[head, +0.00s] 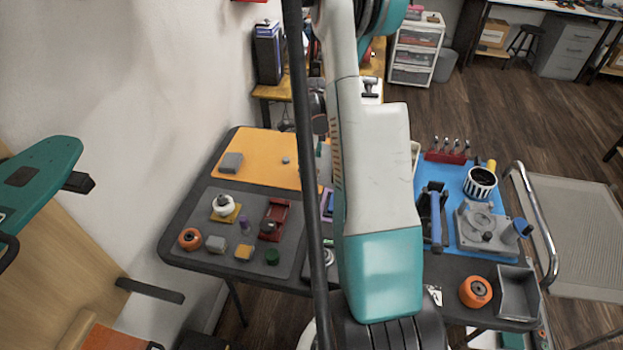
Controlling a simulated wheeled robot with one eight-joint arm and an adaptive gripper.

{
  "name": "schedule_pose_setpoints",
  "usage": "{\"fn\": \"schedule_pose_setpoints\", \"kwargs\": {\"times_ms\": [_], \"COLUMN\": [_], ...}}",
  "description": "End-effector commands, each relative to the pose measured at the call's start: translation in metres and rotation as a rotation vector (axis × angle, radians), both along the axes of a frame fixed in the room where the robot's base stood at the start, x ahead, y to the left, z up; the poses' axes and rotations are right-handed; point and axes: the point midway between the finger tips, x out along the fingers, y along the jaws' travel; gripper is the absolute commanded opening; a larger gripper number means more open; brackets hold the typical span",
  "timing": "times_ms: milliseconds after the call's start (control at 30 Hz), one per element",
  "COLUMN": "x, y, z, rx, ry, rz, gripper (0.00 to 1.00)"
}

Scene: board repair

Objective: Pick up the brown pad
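I cannot make out a clearly brown pad. A small yellow-tan block (243,252) lies on the grey mat (210,268) at the left of the table, and a flat mustard piece (217,217) lies under a white wheel (223,204). My white and teal arm crosses the middle of the head view and hides the centre of the table. My gripper does not show, so its state and anything in it are hidden.
An orange wheel (189,238), a grey block (216,243), a green cylinder (272,257) and a red metal part (274,220) share the grey mat. A mostly bare orange mat (265,145) lies behind. Tools crowd the blue mat (437,173). A grey bin (518,292) stands front right.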

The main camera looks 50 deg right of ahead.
Motion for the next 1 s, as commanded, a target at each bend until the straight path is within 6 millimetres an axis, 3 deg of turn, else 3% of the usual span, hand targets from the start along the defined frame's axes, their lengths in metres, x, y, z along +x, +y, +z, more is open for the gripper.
{"fn": "schedule_pose_setpoints", "kwargs": {"times_ms": [233, 500, 700, 1000], "x": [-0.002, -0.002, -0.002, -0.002], "y": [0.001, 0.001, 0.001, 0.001], "z": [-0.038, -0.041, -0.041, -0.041], "rx": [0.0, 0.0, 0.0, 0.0], "ry": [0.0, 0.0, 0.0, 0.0], "rz": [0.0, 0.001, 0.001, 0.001], "gripper": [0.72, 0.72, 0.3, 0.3]}}
